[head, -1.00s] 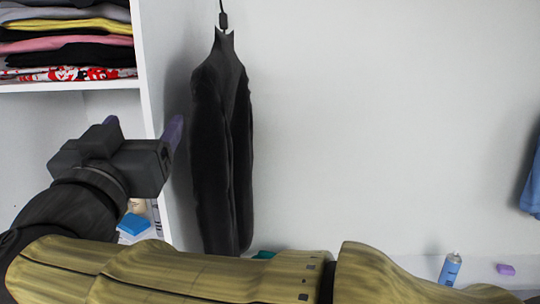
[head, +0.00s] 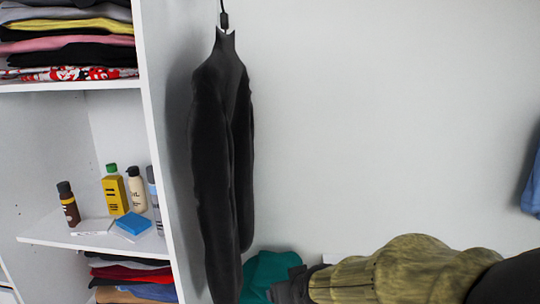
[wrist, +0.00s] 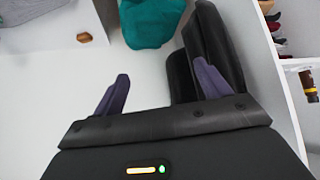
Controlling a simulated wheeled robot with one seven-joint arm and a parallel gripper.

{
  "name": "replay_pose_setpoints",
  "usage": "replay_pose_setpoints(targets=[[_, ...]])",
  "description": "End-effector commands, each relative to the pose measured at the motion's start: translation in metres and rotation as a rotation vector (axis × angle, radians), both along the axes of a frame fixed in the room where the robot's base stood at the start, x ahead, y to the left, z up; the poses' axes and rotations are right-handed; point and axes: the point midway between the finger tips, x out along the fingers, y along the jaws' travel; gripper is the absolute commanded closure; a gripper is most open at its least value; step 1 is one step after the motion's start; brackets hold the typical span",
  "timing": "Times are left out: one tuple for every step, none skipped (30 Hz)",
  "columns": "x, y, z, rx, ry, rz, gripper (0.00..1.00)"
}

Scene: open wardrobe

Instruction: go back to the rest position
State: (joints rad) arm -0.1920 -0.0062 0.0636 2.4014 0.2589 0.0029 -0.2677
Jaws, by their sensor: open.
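In the head view my arm lies low at the lower right, and the dark wrist part shows at the bottom centre; the fingers are not visible there. A dark jacket (head: 222,150) hangs from a hanger just above and left of my wrist. In the wrist view a dark shape beside the right finger may be the jacket, but I cannot tell.
A blue garment (head: 533,185) hangs at far right. The middle wall area is clear.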

Motion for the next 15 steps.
replay_pose_setpoints(targets=[[-0.015,-0.022,-0.019,-0.011,0.090,-0.044,0.24],[-0.026,-0.034,-0.030,-0.017,0.143,-0.068,0.24],[-0.040,-0.049,-0.043,-0.024,0.211,-0.102,0.24],[-0.051,-0.059,-0.051,-0.030,0.263,-0.127,0.24],[-0.062,-0.069,-0.059,-0.036,0.309,-0.152,0.24],[-0.076,-0.080,-0.068,-0.043,0.367,-0.182,0.24],[-0.085,-0.087,-0.073,-0.048,0.404,-0.201,0.24],[-0.093,-0.093,-0.077,-0.051,0.435,-0.220,0.24],[-0.102,-0.098,-0.081,-0.055,0.468,-0.238,0.24],[-0.107,-0.101,-0.083,-0.058,0.487,-0.248,0.24],[-0.110,-0.104,-0.084,-0.060,0.500,-0.254,0.24],[-0.113,-0.105,-0.086,-0.061,0.511,-0.260,0.24],[-0.114,-0.106,-0.086,-0.062,0.515,-0.262,0.24],[-0.114,-0.106,-0.086,-0.062,0.517,-0.262,0.24],[-0.114,-0.106,-0.086,-0.063,0.516,-0.262,0.24]])
